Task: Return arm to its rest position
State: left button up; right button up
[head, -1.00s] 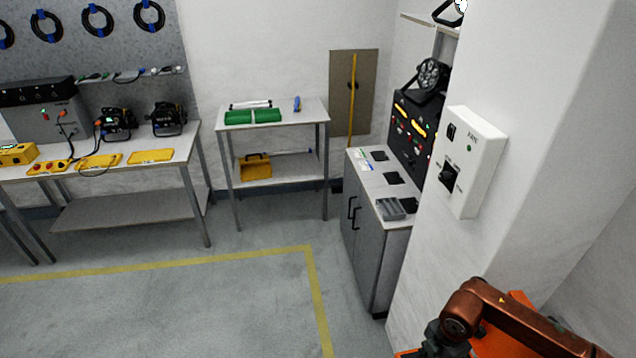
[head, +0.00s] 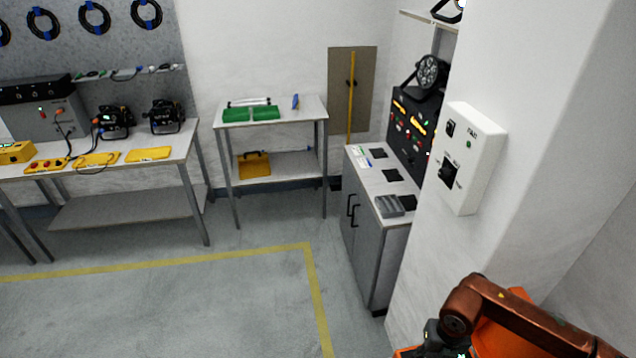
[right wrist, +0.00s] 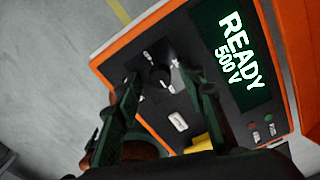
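My right arm (head: 515,318) is bent at the lower right of the head view, above an orange device (head: 500,337). Its gripper end is at the bottom edge there, with the fingers not clearly shown. In the right wrist view, the two dark fingers of my right gripper (right wrist: 154,76) are apart. A black rotary knob (right wrist: 161,79) on the device's dark panel shows between the fingertips. I see no firm contact with it. The device's display (right wrist: 233,55) reads "READY 500 V". My left arm and gripper are not in view.
A white wall pillar (head: 540,150) with a switch box (head: 473,158) stands close beside my right arm. A grey cabinet (head: 372,235) is beyond it. Workbenches (head: 130,205) line the back left. The floor (head: 180,310) with yellow lines is open.

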jog(key=n, duration=0.4)
jog(key=n+p, duration=0.1)
jog(key=n, duration=0.2)
jog(key=shift+n, duration=0.3)
jog(key=shift+w, duration=0.1)
